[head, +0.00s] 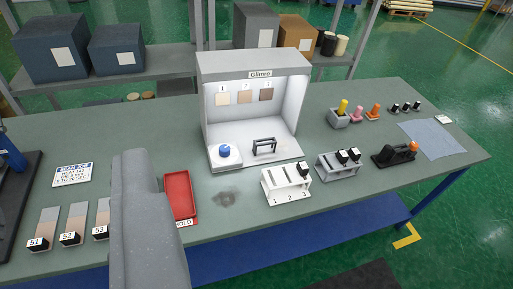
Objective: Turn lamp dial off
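A light booth (253,68) labelled "Glimro" stands at the middle of the green-topped table. Its inside looks bright, with three numbered colour samples on the back wall. A blue round dial (225,149) sits on a white base at the booth's front left corner. The dial is unobstructed, but its setting is too small to read. A small dark stand (264,146) is on the booth floor to the right of the dial. No gripper fingers show in the head view.
A red tray (180,196) lies left of the white numbered rack (287,184). A grey rack (338,164) and a dark tool (394,153) are to the right. Sample strips (75,223) lie at the left. Bare table lies around the dark smudge (225,198) before the booth.

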